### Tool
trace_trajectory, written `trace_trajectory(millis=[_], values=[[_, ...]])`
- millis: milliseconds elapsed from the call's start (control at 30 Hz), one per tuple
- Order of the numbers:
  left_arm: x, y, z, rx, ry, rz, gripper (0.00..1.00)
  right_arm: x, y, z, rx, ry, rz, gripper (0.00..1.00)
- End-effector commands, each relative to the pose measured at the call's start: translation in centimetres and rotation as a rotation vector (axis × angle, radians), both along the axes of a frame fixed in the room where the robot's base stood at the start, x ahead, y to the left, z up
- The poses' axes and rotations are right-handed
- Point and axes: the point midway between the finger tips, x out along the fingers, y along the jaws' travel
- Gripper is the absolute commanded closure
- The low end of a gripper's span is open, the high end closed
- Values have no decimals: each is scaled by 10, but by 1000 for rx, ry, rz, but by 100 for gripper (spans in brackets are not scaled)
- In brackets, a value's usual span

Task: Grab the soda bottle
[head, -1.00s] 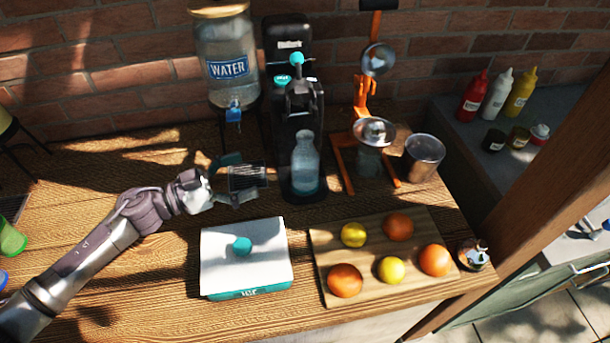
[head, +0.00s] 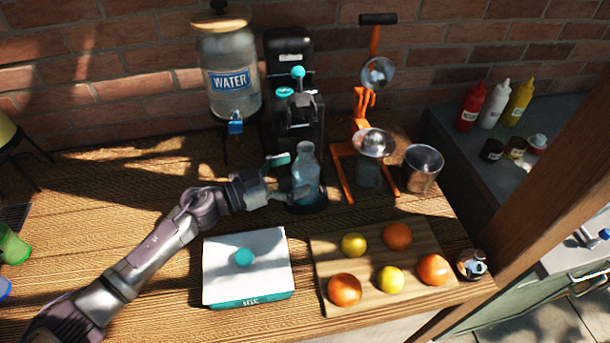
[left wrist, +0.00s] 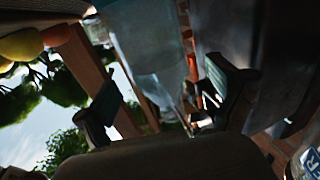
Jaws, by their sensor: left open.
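The soda bottle (head: 306,172) is clear with a bluish lower part. It stands upright at the foot of the black soda machine (head: 290,55). My left gripper (head: 291,178) is open at the bottle's left side, one finger on the far side and one on the near side of its body. In the left wrist view the bottle (left wrist: 150,40) shows as a large pale translucent shape beyond and between the spread fingers (left wrist: 162,98). I cannot tell whether a finger touches it. My right gripper is not in view.
A water dispenser (head: 228,80) stands left of the machine. An orange press (head: 367,105) and a metal cup (head: 423,168) stand right. A white-lidded ice box (head: 268,273) and a fruit board (head: 330,262) lie in front. The table's left part is mostly clear.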

Motion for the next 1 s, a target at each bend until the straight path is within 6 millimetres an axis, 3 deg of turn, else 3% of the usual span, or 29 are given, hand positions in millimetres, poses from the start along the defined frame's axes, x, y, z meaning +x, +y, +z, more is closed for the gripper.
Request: trace_trajectory(millis=[200,467,1000], values=[[11,-24,2,-1,0,0,5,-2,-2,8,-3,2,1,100],[12,-26,0,0,-1,0,5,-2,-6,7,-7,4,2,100],[12,-26,2,-2,-2,0,92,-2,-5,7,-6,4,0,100]])
